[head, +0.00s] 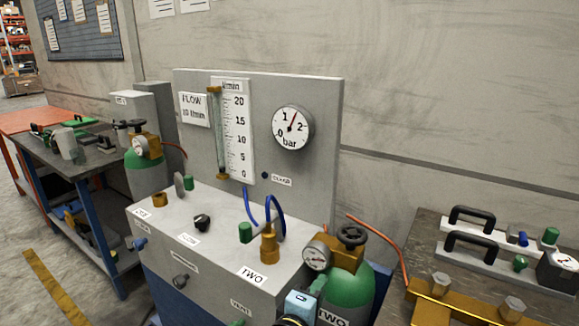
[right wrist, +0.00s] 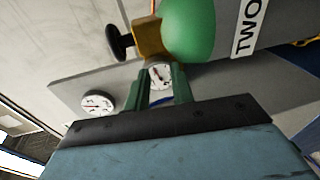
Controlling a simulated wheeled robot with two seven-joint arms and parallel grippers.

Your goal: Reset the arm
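No microscope shows in either view. My right gripper (head: 319,285) is at the bottom of the head view, a light blue body with green fingers, in front of the green cylinder labelled TWO (head: 350,290). In the right wrist view its two green fingers (right wrist: 162,88) stand apart, with a round white gauge (right wrist: 160,75) visible between their tips. I cannot tell whether they touch the gauge. The brass valve with its black handwheel (head: 351,236) is just above the gripper. My left gripper is not in view.
A grey gas panel (head: 330,110) with a flow tube and a bar dial (head: 292,127) stands behind. Its top carries a black knob (head: 202,222) and a brass fitting (head: 268,246) with blue hoses. A bench with black-handled parts (head: 470,218) is at right, another table (head: 92,160) at left.

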